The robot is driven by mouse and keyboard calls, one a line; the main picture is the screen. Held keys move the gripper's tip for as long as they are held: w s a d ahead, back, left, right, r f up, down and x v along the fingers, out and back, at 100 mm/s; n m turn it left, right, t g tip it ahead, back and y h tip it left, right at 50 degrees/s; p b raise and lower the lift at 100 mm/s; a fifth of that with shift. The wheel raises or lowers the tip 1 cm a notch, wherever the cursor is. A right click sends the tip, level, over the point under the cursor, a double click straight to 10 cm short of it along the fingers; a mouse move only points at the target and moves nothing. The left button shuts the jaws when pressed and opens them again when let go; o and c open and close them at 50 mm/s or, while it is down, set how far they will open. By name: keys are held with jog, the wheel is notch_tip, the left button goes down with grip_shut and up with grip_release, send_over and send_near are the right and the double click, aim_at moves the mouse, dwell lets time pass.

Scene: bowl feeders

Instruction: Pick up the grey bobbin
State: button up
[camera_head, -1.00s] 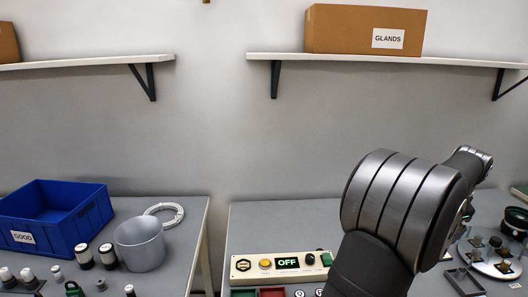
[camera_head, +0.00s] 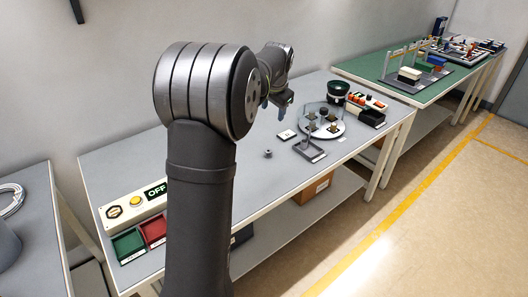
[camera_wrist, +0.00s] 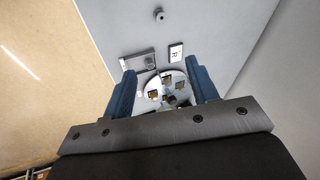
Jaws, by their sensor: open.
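A small grey cylinder that looks like the grey bobbin (camera_head: 268,153) stands on the grey table, in front of the white card. It also shows near the top of the wrist view (camera_wrist: 158,15), clear of the fingers. My gripper (camera_head: 281,103) is above the back of the table, up and to the right of the bobbin in the head view. In the wrist view its two blue fingers (camera_wrist: 163,88) are apart. I see nothing held between them; the round plate lies beyond the gap.
A round plate (camera_head: 334,131) with several small parts, a grey frame (camera_head: 309,152) and a white card (camera_head: 287,135) are near the bobbin. A dark bowl (camera_head: 338,90) stands behind. A control box (camera_head: 133,205) and green and red trays (camera_head: 129,246) are at left. Table around the bobbin is clear.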

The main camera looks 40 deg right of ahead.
jog(key=w+f+n, duration=0.5)
jog(key=f+n, duration=0.2)
jog(key=f, duration=0.3)
send_near(268, 151)
jog(key=shift+w+a+f+g+h, duration=0.2)
jog(key=shift+w+f, duration=0.15)
jog(key=shift+f, duration=0.2)
jog(key=shift+w+a+f+g+h, duration=0.1)
jog(key=shift+w+a+f+h, duration=0.1)
jog(key=shift+w+f, duration=0.3)
jog(key=shift+s+d+x, duration=0.1)
jog(key=shift+x, duration=1)
jog(key=shift+s+d+x, duration=0.1)
jog(key=shift+d+x, duration=0.05)
jog(key=shift+x, duration=0.95)
jog(key=shift+s+d+x, duration=0.1)
jog(key=shift+x, duration=1)
jog(key=c, duration=1)
